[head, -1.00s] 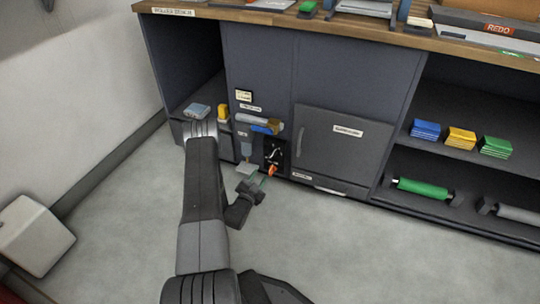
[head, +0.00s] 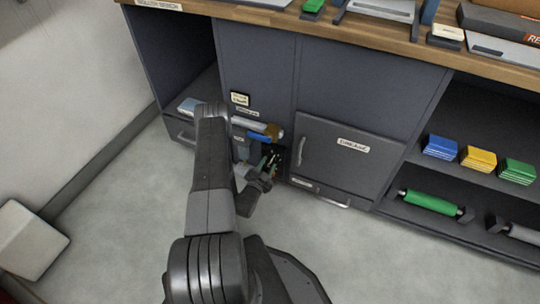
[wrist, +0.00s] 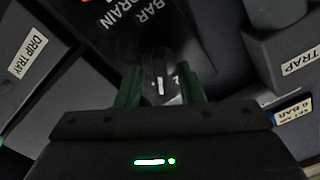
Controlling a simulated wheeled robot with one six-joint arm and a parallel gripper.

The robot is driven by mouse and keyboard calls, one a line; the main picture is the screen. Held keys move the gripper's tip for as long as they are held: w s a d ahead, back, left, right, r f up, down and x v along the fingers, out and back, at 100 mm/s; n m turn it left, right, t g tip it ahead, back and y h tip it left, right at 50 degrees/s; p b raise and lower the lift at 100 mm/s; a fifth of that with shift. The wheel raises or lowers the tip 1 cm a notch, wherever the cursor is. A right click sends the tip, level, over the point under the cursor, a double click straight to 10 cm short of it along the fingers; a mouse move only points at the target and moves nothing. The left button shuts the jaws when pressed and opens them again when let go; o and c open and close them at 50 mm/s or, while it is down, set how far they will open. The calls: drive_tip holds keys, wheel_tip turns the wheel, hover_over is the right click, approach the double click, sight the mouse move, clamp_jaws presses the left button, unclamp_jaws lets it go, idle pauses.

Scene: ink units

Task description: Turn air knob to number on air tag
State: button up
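In the wrist view a dark knob (wrist: 159,77) with a white pointer line stands between the two green fingers of my gripper (wrist: 160,92). The fingers are on either side of it; I cannot tell whether they touch it. A panel marked "BAR" and "DRAIN" (wrist: 132,20) lies behind. A small tag (wrist: 297,111) at the right edge reads "SET AIR" and a BAR number that looks like 6 but is blurred. In the head view my gripper (head: 268,168) is low at the cabinet front and hides most of the knob panel.
Labels "DRIP TRAY" (wrist: 28,57) and "TRAP" (wrist: 300,61) flank the knob. In the head view a grey door with a handle (head: 345,160) is right of my gripper. Shelves hold blue, yellow and green stacks (head: 477,158). The floor (head: 330,245) in front is clear.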

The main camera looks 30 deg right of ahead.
drive_tip(key=shift+w+d, duration=0.15)
drive_tip(key=shift+d, duration=0.1)
clamp_jaws()
idle(0.3)
drive_tip(key=m+b, duration=0.1)
drive_tip(key=m, duration=0.1)
drive_tip(key=m+b, duration=0.2)
drive_tip(key=m, duration=0.1)
drive_tip(key=shift+f+m, duration=0.2)
drive_tip(key=shift+m, duration=0.1)
drive_tip(key=m+b, duration=0.2)
drive_tip(key=m, duration=0.3)
drive_tip(key=shift+m, duration=0.3)
drive_tip(key=shift+b, duration=0.3)
